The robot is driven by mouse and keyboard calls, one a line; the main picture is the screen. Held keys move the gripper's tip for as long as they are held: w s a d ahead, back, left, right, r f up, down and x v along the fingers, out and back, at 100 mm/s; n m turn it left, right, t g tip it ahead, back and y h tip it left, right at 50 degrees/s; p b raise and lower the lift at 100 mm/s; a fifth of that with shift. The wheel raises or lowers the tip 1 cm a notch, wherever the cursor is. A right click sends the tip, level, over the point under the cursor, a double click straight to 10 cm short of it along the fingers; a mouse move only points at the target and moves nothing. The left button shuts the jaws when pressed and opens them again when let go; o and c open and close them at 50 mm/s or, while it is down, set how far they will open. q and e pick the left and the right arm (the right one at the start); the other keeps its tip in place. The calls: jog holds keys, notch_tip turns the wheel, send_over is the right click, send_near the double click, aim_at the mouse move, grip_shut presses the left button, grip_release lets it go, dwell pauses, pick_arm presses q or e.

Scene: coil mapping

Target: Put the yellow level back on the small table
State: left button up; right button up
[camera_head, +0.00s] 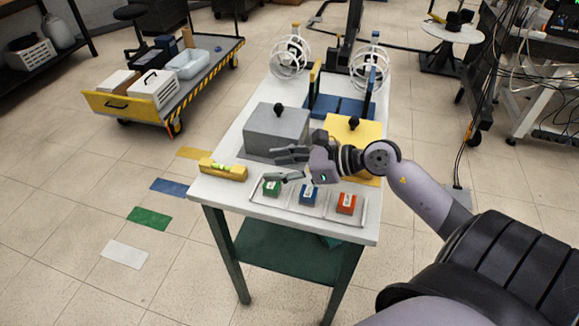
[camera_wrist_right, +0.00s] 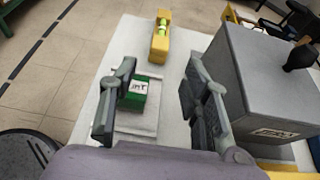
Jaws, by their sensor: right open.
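The yellow level (camera_head: 223,170), with a green vial, lies on the near left corner of the white-topped table (camera_head: 230,190). In the wrist view the level (camera_wrist_right: 159,48) lies ahead of my right gripper (camera_wrist_right: 158,85), past the fingertips and apart from them. In the head view my right gripper (camera_head: 276,165) is open, pointing left toward the level, above the green block (camera_head: 272,187). The green block (camera_wrist_right: 138,93) shows between the fingers in the wrist view. A small round white table (camera_head: 450,33) stands at the back right with dark items on it. My left gripper is not in view.
A cart (camera_head: 165,85) stands left; open floor lies between.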

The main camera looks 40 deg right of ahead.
jog(key=shift+v, duration=1.35)
